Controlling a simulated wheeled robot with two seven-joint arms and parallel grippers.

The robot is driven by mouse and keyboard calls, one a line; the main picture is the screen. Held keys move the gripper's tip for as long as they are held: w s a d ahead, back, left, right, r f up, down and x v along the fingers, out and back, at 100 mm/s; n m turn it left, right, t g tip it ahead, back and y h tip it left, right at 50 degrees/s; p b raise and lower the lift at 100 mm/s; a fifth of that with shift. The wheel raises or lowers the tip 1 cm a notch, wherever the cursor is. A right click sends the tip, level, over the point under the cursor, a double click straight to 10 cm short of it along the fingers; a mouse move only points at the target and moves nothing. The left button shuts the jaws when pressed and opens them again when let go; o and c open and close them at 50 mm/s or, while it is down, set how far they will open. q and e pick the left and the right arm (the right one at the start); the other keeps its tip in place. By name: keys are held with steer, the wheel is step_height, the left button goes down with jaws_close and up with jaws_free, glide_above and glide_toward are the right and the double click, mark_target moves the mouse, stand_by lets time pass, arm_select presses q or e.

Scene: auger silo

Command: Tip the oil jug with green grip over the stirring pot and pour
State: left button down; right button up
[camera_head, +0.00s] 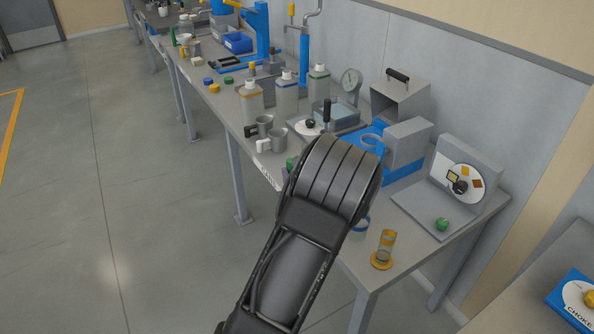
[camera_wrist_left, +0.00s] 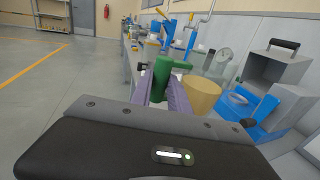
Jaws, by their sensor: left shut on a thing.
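My left gripper (camera_wrist_left: 162,96) is shut on the green grip (camera_wrist_left: 161,79) of the oil jug in the left wrist view. The jug's tan body (camera_wrist_left: 203,95) is just right of the grip. In the head view my dark left wrist (camera_head: 330,180) covers the jug above the bench's front edge. A small green piece (camera_head: 290,163) shows at its left side; I cannot tell if it is the grip. A blue stand with a grey head (camera_head: 407,143) and a ring is behind my wrist. I cannot make out the stirring pot for certain. My right gripper is out of view.
The grey bench (camera_head: 400,245) carries bottles (camera_head: 287,95), metal cups (camera_head: 277,138), a dial gauge (camera_head: 350,82) and a grey box (camera_head: 400,98). A panel with a disc (camera_head: 463,184) and an amber cylinder (camera_head: 386,243) are at the right end. Floor at left is clear.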

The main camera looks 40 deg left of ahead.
arm_select(q)
steer(key=m+p, duration=0.2)
steer(key=p, duration=0.1)
steer(key=shift+s+a+r, duration=0.1)
steer(key=shift+s+r, duration=0.15)
steer(key=shift+r, duration=0.15)
stand_by(0.4)
